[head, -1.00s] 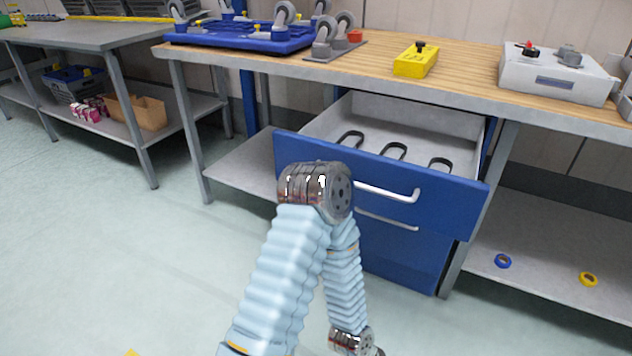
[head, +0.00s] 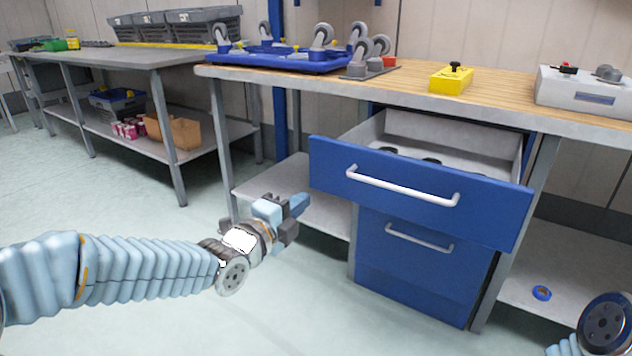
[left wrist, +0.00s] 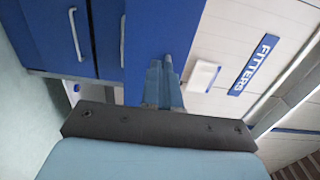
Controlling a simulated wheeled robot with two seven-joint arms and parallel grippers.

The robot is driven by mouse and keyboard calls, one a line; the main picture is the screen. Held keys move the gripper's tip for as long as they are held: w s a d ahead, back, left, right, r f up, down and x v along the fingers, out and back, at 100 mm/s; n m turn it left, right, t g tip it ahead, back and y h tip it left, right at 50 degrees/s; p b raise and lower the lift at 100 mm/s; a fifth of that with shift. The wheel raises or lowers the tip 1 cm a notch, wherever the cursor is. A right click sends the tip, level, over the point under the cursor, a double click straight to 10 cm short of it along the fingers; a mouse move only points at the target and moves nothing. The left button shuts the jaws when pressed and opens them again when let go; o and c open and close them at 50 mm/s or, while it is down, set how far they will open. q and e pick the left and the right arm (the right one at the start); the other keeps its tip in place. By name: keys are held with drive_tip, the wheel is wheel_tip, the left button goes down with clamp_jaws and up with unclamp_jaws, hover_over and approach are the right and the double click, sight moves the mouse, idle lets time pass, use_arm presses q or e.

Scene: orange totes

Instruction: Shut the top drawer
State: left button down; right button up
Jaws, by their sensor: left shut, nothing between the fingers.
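The top drawer (head: 410,190) is blue with a silver bar handle (head: 402,186). It stands pulled out from the cabinet under the wooden-topped bench, with dark items inside. My left gripper (head: 300,203) is shut and empty, just left of and below the drawer front's left end. In the left wrist view its fingers (left wrist: 163,85) show in front of blue drawer fronts (left wrist: 80,40); I cannot tell whether they touch. In the head view, part of my right arm shows at the lower right, but its gripper does not.
A lower drawer (head: 420,243) below is closed. The bench top (head: 500,85) holds a blue caster frame (head: 290,60), a yellow box (head: 451,79) and a grey box (head: 585,90). A blue tape roll (head: 541,293) lies on the lower right shelf. The floor in front is clear.

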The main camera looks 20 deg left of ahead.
sight(339, 172)
use_arm(q)
drive_tip(key=p+x, duration=0.1)
drive_tip(key=x, duration=1.1)
drive_tip(key=shift+w+d+f, duration=0.1)
drive_tip(key=shift+w+d, duration=0.05)
drive_tip(key=shift+w, duration=0.05)
use_arm(e)
drive_tip(key=shift+a+r, duration=0.1)
drive_tip(key=shift+r, duration=0.65)
use_arm(q)
drive_tip(key=shift+w, duration=0.1)
